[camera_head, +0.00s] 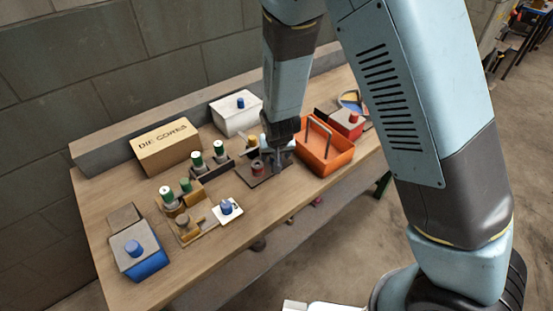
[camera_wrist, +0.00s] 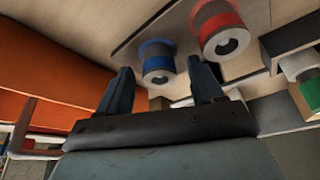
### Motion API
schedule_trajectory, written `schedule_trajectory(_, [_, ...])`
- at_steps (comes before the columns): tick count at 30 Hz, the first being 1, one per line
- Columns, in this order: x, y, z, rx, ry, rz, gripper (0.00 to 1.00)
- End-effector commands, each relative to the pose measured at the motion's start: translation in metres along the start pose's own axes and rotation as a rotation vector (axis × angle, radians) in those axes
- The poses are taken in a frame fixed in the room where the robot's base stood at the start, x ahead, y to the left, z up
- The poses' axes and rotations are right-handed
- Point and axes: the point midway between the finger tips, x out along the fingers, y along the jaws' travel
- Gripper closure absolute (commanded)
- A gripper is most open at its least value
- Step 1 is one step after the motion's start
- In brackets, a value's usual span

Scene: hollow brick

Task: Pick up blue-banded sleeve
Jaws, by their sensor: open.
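In the head view my gripper (camera_head: 278,158) is low over the plate and the blue-banded sleeve is hidden there.
An orange tote (camera_head: 335,162) with a handle stands close right of my gripper. Green-topped cylinders (camera_head: 220,148) stand to the left. A DIE CORES carton (camera_head: 166,150), a white box (camera_head: 238,122) and a blue box (camera_head: 148,264) are also on the bench. The bench front is fairly clear.

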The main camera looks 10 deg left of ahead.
Motion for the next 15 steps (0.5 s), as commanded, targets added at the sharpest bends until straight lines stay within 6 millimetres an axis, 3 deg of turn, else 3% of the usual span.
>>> schedule_trajectory(4, [0.0128, 0.0007, 0.0007, 0.001, -0.002, 0.001, 0.33])
schedule_trajectory(13, [0.0157, 0.0004, 0.0006, 0.001, -0.001, 0.000, 0.33])
schedule_trajectory(15, [0.0156, 0.0004, 0.0006, 0.000, -0.001, 0.000, 0.39])
